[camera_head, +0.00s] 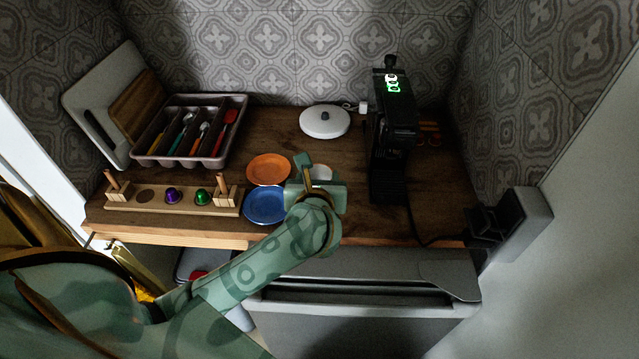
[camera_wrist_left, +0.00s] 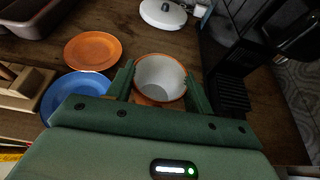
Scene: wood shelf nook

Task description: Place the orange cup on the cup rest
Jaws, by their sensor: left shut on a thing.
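The orange cup (camera_wrist_left: 160,78), white inside, sits upright between the fingers of my left gripper (camera_wrist_left: 160,92) in the left wrist view. The gripper is shut on it. In the head view my left gripper (camera_head: 316,185) hides most of the cup; only its pale inside (camera_head: 320,172) shows. The black coffee machine (camera_head: 393,125) stands to the right of the gripper. Its low slatted cup rest (camera_head: 387,188) is bare and also shows in the left wrist view (camera_wrist_left: 229,93). The cup is left of the rest and apart from it. My right gripper is not in view.
An orange plate (camera_head: 268,168) and a blue plate (camera_head: 265,205) lie left of the gripper. A wooden capsule holder (camera_head: 146,196), a cutlery tray (camera_head: 240,103) and a white round lidded thing (camera_head: 325,122) are further off. A dark cable runs right of the machine.

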